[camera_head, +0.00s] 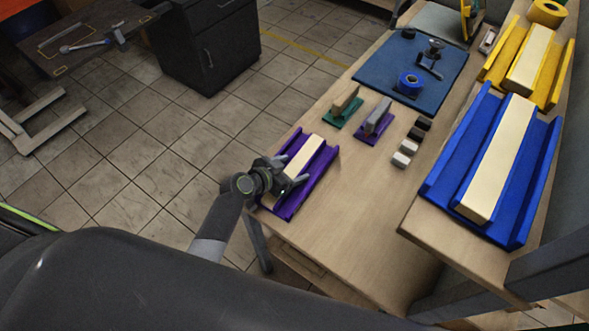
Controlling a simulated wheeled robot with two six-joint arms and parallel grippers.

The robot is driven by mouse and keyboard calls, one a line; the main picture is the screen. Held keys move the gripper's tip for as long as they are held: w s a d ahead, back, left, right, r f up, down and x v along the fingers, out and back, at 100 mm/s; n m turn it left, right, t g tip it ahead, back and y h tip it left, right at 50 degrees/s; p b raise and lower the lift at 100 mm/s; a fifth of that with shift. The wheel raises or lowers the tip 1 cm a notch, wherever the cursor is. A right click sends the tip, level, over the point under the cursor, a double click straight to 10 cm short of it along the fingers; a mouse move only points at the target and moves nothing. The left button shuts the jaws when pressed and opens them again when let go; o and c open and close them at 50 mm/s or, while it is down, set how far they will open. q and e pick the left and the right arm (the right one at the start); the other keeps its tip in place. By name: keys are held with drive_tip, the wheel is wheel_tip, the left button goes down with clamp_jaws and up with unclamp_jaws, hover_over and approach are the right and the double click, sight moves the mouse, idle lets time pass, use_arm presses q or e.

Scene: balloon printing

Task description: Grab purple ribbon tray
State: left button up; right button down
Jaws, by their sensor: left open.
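The purple ribbon tray (321,163) is a long purple channel with a cream block (304,151) lying along its middle. It sits near the left edge of the wooden table (345,228). My left gripper (294,184) is open and is over the near left part of the tray, hiding some of it. I cannot tell whether its fingers touch the tray. My right gripper is not in view.
A blue tray (447,152) and a yellow tray (561,73) with cream blocks stand on a raised shelf at right. A green stand (343,114), a small purple stand (370,135) and a blue mat (380,73) lie farther back. The front table area is clear.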

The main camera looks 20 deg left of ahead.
use_arm(q)
drive_tip(key=shift+c, duration=0.4)
drive_tip(key=c, duration=1)
